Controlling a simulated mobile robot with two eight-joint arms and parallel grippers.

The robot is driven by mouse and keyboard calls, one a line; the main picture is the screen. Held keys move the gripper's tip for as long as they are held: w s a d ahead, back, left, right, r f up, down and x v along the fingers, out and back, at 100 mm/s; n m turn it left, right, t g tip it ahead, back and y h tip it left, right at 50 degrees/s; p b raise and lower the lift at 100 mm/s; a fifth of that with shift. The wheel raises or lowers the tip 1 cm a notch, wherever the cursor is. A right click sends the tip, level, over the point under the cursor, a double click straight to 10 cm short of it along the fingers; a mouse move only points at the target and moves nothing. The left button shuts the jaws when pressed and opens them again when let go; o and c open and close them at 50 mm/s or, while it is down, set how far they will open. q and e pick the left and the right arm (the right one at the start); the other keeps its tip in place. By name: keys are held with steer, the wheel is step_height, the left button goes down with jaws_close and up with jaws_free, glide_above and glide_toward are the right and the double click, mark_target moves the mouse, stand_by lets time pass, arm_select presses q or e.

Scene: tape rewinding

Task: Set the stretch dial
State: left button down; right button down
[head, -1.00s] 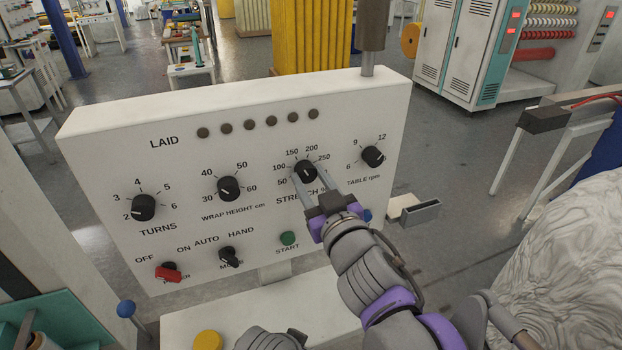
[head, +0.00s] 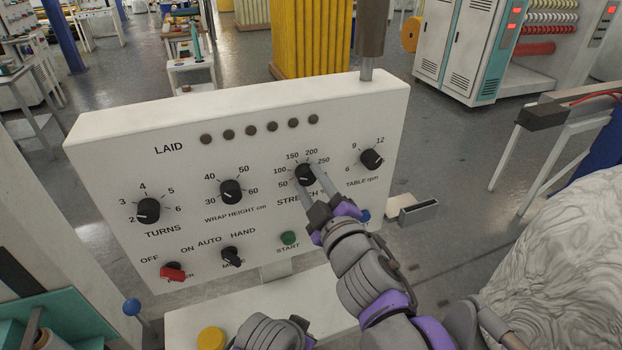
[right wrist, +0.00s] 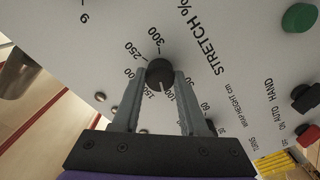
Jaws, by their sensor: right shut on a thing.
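The stretch dial (head: 305,174) is a round black knob on the white control panel (head: 110,245), in the upper row right of the middle. My right gripper (head: 307,177) reaches it from the lower right, with its two grey fingers shut on opposite sides of the knob. In the right wrist view the dial (right wrist: 160,73) sits between the fingertips, and its white line points toward the 100 mark. In the head view the fingers partly hide the STRETCH label.
The wrap height dial (head: 231,191) is to the left and the table rpm dial (head: 371,159) to the right. The green start button (head: 288,238) is below. A red power switch (head: 172,272) and a mode knob (head: 231,256) are at lower left.

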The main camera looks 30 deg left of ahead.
steer(key=shift+n, duration=0.6)
steer(key=shift+c, duration=2.2)
jaws_free()
steer(key=shift+d, duration=0.1)
steer(key=b+v, duration=0.1)
steer(key=v, duration=0.9)
steer(key=shift+s+d, duration=0.15)
steer(key=shift+s, duration=0.15)
